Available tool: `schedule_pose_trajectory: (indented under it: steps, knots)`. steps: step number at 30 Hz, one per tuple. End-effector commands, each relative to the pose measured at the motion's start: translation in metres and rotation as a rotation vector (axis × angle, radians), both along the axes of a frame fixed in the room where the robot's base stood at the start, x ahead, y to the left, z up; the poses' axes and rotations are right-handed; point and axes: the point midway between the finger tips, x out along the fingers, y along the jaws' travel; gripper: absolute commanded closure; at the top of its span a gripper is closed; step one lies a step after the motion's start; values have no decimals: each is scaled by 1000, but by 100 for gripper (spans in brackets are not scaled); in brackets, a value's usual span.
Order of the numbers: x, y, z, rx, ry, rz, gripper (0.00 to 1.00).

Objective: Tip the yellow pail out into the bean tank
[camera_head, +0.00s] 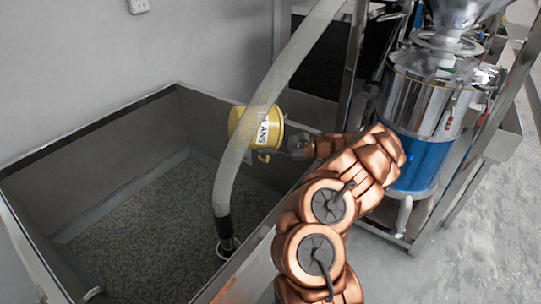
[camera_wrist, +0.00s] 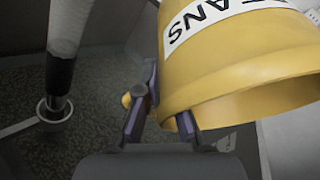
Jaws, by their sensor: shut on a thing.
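The yellow pail (camera_head: 273,134) with a white label reading "ANS" is held over the right part of the grey bean tank (camera_head: 105,165). My gripper (camera_head: 294,147) reaches in from the right, low on the pail's near side. In the wrist view the pail (camera_wrist: 235,75) fills the upper right, its label upside down. The fingers of my gripper (camera_wrist: 160,112) are shut at the pail's edge. Beans cover the tank floor.
A grey hose (camera_head: 270,85) slants down into the tank and passes in front of the pail, close to it. The hose's dark end (camera_wrist: 58,90) shows at left in the wrist view. A steel and blue grinder (camera_head: 425,110) in a metal frame stands at right.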

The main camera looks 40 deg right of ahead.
Motion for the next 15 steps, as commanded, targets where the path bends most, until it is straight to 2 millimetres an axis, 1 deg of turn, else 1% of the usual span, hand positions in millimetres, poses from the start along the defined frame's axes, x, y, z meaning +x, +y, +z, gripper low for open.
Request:
schedule_pose_trajectory:
  steps: [5,15]
  knots:
    - [0,-1,0,23,-9,-1,100]
    - [0,-4,6,67,-20,-2,100]
